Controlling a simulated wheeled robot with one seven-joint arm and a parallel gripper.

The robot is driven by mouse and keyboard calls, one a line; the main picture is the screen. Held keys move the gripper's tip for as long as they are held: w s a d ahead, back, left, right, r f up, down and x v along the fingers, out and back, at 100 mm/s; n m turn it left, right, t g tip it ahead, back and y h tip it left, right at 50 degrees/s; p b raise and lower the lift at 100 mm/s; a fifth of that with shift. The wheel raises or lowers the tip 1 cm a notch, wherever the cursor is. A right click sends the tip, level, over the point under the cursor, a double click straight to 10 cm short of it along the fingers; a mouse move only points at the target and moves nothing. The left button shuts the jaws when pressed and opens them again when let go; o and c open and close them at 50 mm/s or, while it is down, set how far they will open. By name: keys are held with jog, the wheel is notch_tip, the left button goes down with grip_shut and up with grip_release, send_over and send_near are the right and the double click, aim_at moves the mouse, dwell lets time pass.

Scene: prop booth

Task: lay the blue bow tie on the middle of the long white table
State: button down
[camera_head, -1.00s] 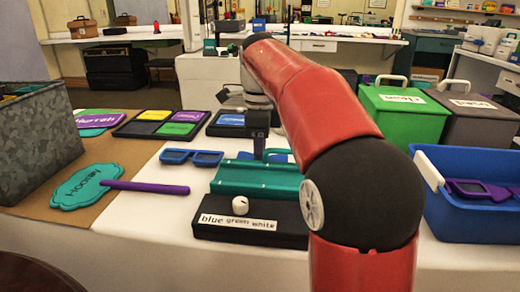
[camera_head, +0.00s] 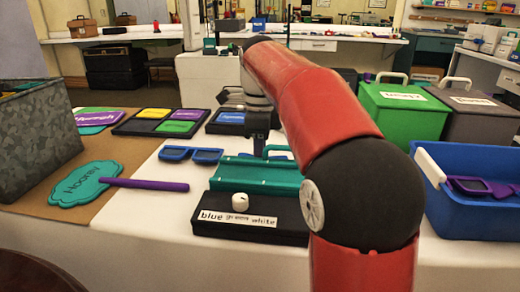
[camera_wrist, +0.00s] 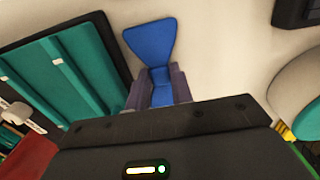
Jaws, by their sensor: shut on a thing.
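My gripper (camera_wrist: 156,88) is shut on the blue bow tie (camera_wrist: 150,42), with one finger on each side of its narrow middle. One wide blue wing shows beyond the fingers in the wrist view; the near wing is mostly hidden by the gripper body. In the head view my gripper (camera_head: 262,148) points down just behind the teal tray-like box, and the bow tie is hard to make out there. The near table has a white top (camera_head: 130,222) on its right part. A long white counter (camera_head: 125,37) runs along the back.
The teal box (camera_head: 255,175) and a black block (camera_head: 250,222) with word labels and a white knob are close to my gripper. Blue glasses (camera_head: 190,154), a teal sign (camera_head: 85,184) and a metal bin (camera_head: 35,140) are left. Green (camera_head: 400,112) and blue (camera_head: 470,210) bins are right.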

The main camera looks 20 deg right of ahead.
jog(key=c, duration=1.1)
grip_release()
jog(key=shift+c, duration=0.2)
jog(key=shift+r, duration=0.1)
